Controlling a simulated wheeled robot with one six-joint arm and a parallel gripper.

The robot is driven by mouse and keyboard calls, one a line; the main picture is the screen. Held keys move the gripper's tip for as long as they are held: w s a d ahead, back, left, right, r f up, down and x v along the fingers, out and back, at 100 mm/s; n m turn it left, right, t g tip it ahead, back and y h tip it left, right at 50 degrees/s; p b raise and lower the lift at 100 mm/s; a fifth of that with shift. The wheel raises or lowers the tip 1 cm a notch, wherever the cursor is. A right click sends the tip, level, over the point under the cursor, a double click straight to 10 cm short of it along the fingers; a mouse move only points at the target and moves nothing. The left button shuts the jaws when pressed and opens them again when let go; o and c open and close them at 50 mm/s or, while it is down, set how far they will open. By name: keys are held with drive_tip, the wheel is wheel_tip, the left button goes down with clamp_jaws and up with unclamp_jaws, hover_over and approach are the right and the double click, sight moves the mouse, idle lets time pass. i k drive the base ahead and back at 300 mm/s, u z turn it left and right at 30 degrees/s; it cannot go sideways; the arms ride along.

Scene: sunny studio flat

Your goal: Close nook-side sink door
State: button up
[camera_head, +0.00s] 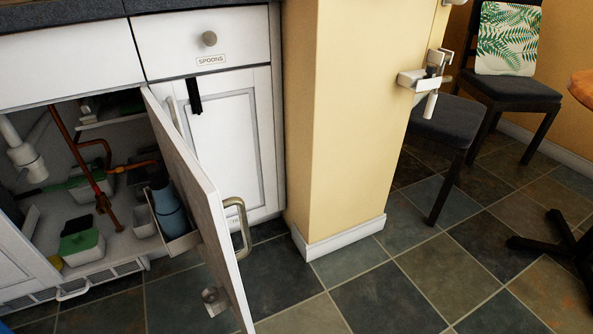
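The right-hand sink door (200,190), next to the dining nook, is a white panel standing wide open. It is hinged near the spoons cabinet and swings out toward the camera. A metal bow handle (240,228) is on its right-hand face. A small metal fitting (214,301) shows low on the panel. The sink cabinet (125,245) is open behind it, with copper pipes, a white trap and several containers inside. A blue bottle (168,209) stands in a bin beside the door's inner face. My gripper cannot be made out in this view.
Another white panel (20,268) is at the lower left. A spoons drawer (205,42) and a shut cabinet door (232,135) are behind the open door. A yellow wall end (345,130) with a white fitting (425,82) stands right. Tiled floor (385,290) is clear in front; chairs are beyond.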

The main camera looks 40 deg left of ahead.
sight(205, 208)
drive_tip(key=i, duration=2.3)
drive_tip(key=u, duration=3.8)
drive_tip(key=i, duration=0.5)
drive_tip(key=z, duration=0.05)
